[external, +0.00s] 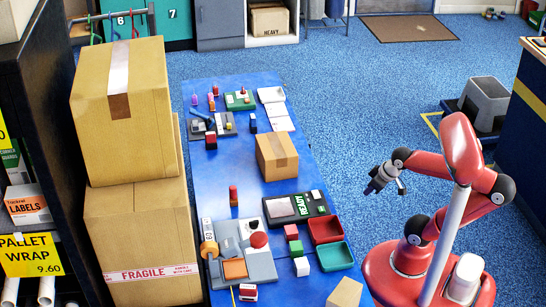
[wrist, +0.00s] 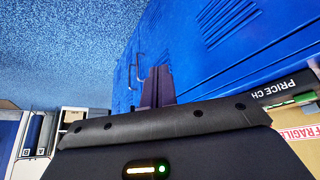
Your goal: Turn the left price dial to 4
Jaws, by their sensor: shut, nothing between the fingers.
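I cannot make out the left price dial in either view.
A small carton (external: 277,156), a "READY" panel (external: 297,206), a red tray (external: 326,229), a teal tray (external: 335,256) and a grey board (external: 245,262) crowd the table. Large stacked cartons (external: 125,110) stand left of it. Blue floor is free around my arm.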

